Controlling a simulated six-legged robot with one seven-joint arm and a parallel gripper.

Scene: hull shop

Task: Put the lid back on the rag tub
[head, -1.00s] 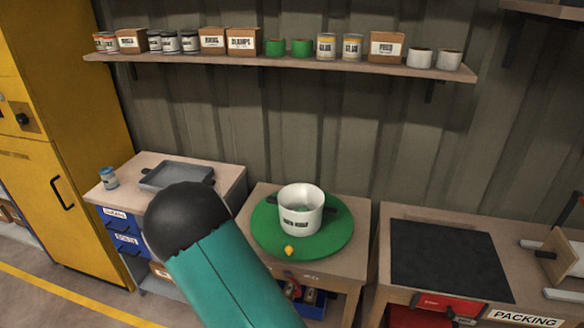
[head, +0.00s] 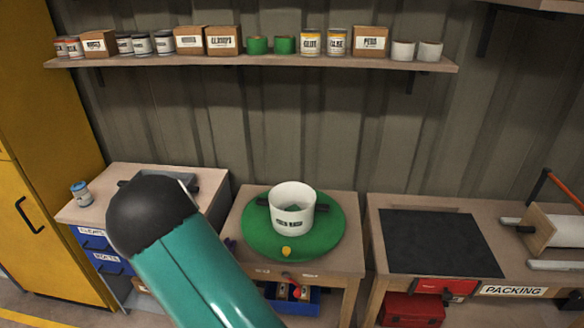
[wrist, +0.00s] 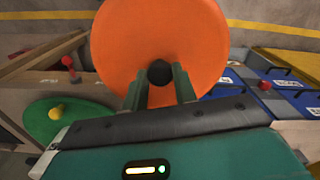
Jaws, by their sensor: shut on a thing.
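The rag tub (head: 293,222) is a white pot with a dark label and dark side handles. It stands upright and open on a round green mat (head: 258,243), with greyish-green cloth inside. In the wrist view my gripper (wrist: 160,84) is shut on the dark knob of a round orange lid (wrist: 160,35). The lid fills the upper middle of that view. In the head view my own arm hides the gripper and lid. The green mat also shows at the lower left of the wrist view (wrist: 40,122), but the tub is not seen there.
A grey tray (head: 205,184) and a blue-topped can (head: 81,194) stand on the left bench. A yellow knob (head: 286,251) is at the mat's front. A dark pad (head: 440,243) lies on the right bench. A loaded shelf (head: 260,62) runs above.

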